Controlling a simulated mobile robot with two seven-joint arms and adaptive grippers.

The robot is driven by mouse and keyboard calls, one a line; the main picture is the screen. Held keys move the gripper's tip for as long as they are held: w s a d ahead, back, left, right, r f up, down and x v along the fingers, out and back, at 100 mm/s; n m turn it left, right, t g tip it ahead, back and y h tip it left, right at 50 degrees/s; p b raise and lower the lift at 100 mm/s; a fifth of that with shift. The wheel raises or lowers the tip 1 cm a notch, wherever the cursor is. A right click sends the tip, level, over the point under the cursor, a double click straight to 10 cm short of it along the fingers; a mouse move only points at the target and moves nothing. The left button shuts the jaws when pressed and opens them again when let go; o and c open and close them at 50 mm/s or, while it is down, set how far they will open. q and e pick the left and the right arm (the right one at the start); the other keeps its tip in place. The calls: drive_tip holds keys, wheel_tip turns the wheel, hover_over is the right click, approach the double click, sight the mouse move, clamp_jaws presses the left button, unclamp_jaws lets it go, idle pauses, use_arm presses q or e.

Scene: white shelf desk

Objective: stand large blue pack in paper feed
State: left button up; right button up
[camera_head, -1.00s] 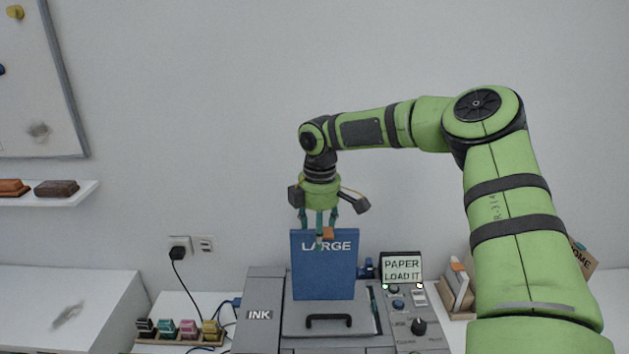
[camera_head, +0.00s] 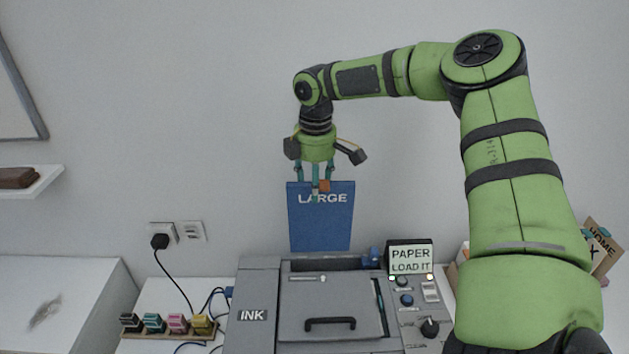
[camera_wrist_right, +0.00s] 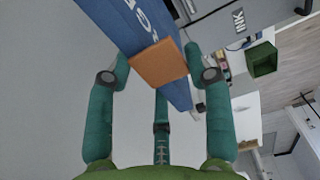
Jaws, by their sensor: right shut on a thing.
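The large blue pack (camera_head: 320,222) hangs upright in the head view with the word LARGE near its top. My right gripper (camera_head: 314,188) is shut on its top edge, by an orange tab. In the right wrist view the blue pack (camera_wrist_right: 130,25) and the orange tab (camera_wrist_right: 160,64) show between the fingers of my right gripper (camera_wrist_right: 162,75). The paper feed (camera_head: 335,263) is a dark slot along the back of the grey printer (camera_head: 260,290). The pack's lower edge is just above or behind the slot; I cannot tell which. My left gripper is not in view.
A screen (camera_head: 410,260) reading PAPER LOAD IT stands right of the slot, above a panel with knobs.

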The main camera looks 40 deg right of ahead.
drive_tip(key=shift+w+r, duration=0.1)
drive_tip(key=f, duration=0.2)
drive_tip(key=b, duration=0.4)
hover_over(314, 249)
drive_tip(key=shift+f, duration=2.1)
use_arm(q)
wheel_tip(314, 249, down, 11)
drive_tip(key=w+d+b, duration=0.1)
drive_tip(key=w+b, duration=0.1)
drive_tip(key=b, duration=0.5)
use_arm(e)
drive_tip(key=shift+w+d+f, duration=0.1)
drive_tip(key=shift+f, duration=1.75)
drive_tip(key=shift+w+d+f, duration=0.15)
drive_tip(key=shift+f, duration=1.65)
drive_tip(key=shift+w+d+f, duration=0.1)
drive_tip(key=shift+f, duration=1.75)
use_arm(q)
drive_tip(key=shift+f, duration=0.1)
use_arm(e)
drive_tip(key=o, duration=1.5)
drive_tip(key=shift+c, duration=0.2)
wheel_tip(314, 249, up, 12)
drive_tip(key=shift+s, duration=0.2)
